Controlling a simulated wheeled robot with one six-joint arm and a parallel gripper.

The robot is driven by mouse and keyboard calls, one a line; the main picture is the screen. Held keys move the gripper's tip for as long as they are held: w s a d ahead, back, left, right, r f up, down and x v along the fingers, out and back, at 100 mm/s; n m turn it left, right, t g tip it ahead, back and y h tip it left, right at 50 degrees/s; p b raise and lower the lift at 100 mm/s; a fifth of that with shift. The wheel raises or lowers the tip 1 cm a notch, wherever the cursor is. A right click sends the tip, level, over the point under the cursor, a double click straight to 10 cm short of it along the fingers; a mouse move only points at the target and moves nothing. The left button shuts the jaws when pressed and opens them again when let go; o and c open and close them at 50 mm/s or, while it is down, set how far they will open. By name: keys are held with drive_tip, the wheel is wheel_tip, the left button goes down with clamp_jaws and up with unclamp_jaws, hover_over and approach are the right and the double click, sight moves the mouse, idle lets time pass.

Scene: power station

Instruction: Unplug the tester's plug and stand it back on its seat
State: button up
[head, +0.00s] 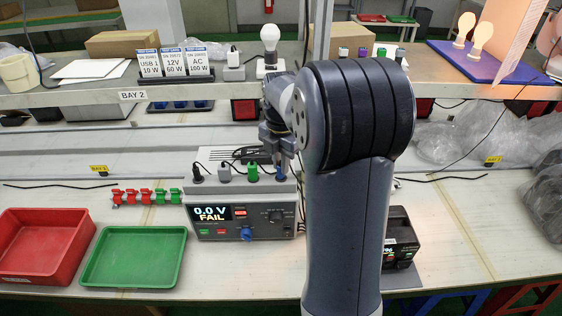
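The tester (243,217) stands on the bench, its screen reading "0.0 V FAIL". Along its top edge stand a black plug (197,173), a grey plug (225,174), a green plug (252,172) and a blue plug (280,172). A blue round piece (246,234) sits low on its front; I cannot tell if it is a knob or a plug. My gripper (279,158) points down at the tester's right end, right over the blue plug. Its fingers are small and partly covered by my arm, so I cannot tell whether they touch or hold the blue plug.
A red tray (92,247) and an empty green tray (97,258) lie left of the tester. Red and green clips (146,196) stand behind them. A black device (399,238) is at the right, partly behind my arm. A shelf with labelled cards (172,62) and bulbs runs behind.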

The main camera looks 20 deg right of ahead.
drive_tip(key=o, duration=0.5)
wheel_tip(320, 180, up, 11)
idle(0.4)
drive_tip(key=shift+f, duration=0.2)
wheel_tip(320, 180, down, 10)
drive_tip(key=shift+f, duration=0.25)
drive_tip(key=shift+f+b, duration=0.2)
drive_tip(key=shift+b, duration=0.1)
drive_tip(key=shift+r+p, duration=0.4)
drive_tip(key=shift+r, duration=0.3)
